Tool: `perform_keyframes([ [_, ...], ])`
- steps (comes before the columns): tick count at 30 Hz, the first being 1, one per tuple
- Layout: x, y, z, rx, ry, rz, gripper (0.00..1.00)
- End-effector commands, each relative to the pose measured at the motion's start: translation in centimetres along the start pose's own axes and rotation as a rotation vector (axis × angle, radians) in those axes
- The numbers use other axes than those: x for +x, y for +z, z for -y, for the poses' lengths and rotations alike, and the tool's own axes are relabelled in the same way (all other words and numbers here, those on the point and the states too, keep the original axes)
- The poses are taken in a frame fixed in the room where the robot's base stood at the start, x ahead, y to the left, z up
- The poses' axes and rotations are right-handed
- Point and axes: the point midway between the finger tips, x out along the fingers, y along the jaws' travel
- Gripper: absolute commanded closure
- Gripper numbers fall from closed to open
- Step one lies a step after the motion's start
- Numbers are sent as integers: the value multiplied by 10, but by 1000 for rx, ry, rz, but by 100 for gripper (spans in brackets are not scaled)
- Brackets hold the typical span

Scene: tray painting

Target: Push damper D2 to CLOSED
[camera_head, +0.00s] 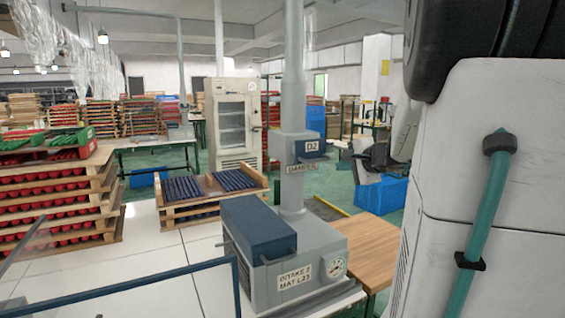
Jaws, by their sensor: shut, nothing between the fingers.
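Damper D2 (309,149) is a small dark blue piece with a "D2" label, on the grey vertical duct in the middle of the head view. A pale label plate (301,168), too small to read surely, sits just below it. I cannot make out a CLOSED mark or the damper's position. My gripper (360,157) is small and dark, to the right of the damper and apart from it in the picture. It is shut with nothing held. My large white arm link covers the right side of the view.
The duct rises from a grey intake unit (317,262) with a blue box (258,229), a label and a gauge. A wooden board (370,247) lies to its right. Wooden trays (215,192) of dark items and stacked red-filled trays (60,205) stand left.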

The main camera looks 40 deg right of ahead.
Motion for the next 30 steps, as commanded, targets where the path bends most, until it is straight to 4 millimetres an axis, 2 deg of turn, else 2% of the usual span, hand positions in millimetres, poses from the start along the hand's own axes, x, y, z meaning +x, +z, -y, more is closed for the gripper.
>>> perform_keyframes([
  [1, 13, 1, -1, 1, 2, 5, 100],
  [6, 47, 1, -1, 0, 3, 4, 100],
  [12, 69, 0, 16, -1, 0, 1, 100],
  [30, 82, 0, 24, 0, 0, 1, 100],
])
